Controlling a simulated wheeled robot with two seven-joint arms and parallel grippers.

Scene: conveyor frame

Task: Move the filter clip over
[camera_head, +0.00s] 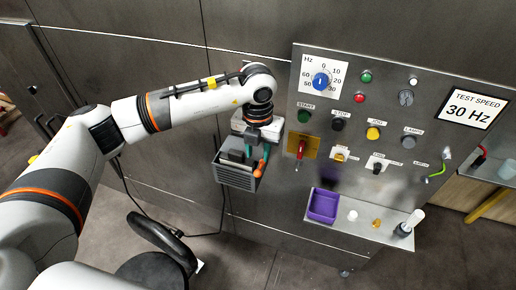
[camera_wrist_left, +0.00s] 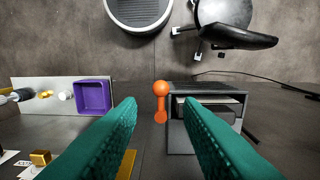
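An orange clip (camera_head: 259,169) with a rounded knob sits at the right edge of a dark grey louvred filter box (camera_head: 234,176) on the steel cabinet. I take it to be the filter clip. In the left wrist view the orange clip (camera_wrist_left: 161,89) lies beside the filter box (camera_wrist_left: 181,138). My left gripper (camera_head: 259,154) is just over it, its teal fingers partly hidden by the wrist. In the left wrist view the fingers (camera_wrist_left: 160,107) are spread to either side of the clip, with visible gaps. My right gripper is not in view.
A control panel (camera_head: 340,110) with knobs and switches stands right of the gripper. Below it a shelf (camera_head: 362,232) carries a purple tray (camera_head: 323,205) and small parts. A black stool-like seat (camera_head: 160,238) stands on the floor below the arm.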

